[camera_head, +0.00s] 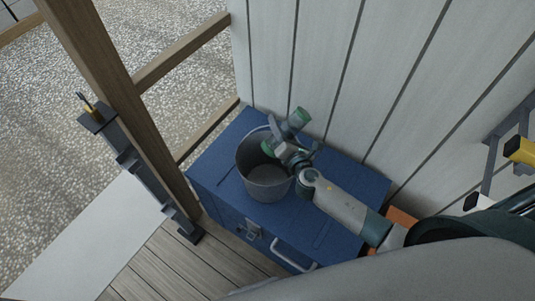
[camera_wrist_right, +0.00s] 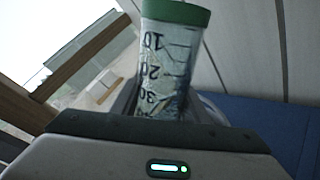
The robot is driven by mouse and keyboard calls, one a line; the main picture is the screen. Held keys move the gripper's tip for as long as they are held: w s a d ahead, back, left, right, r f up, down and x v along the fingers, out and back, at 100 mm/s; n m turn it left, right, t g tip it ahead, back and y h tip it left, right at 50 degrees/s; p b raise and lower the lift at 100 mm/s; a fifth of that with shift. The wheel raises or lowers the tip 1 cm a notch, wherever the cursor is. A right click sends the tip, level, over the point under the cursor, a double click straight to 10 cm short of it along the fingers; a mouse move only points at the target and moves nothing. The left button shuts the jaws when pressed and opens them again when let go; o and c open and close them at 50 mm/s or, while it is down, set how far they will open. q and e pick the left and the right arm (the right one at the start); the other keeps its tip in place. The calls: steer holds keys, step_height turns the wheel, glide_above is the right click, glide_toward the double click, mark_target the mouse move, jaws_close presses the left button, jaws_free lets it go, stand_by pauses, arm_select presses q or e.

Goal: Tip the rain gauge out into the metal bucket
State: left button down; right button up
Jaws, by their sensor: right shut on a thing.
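The metal bucket (camera_head: 268,186) stands upright on a blue chest (camera_head: 225,178). My right gripper (camera_head: 289,141) is over the bucket's back right rim and is shut on the rain gauge (camera_head: 298,119). In the right wrist view the gauge (camera_wrist_right: 165,65) shows between the fingers, with black marks 10, 20 and 30 upside down and the green end at the top. Its other end is hidden there behind the gripper. I cannot tell whether water is in it.
A plank wall (camera_head: 320,60) rises close behind the chest. A wooden post (camera_head: 105,80) with a dark bracket (camera_head: 145,170) stands at left. Yellow-tipped rack parts (camera_head: 520,150) are at far right. An orange thing (camera_head: 400,217) shows beside my arm.

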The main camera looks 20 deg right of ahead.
steer(key=shift+w+d+f+m+b, duration=0.1)
steer(key=shift+d+f+m+b, duration=0.15)
steer(key=shift+d+m+b, duration=0.4)
steer(key=shift+a, duration=0.15)
stand_by(0.4)
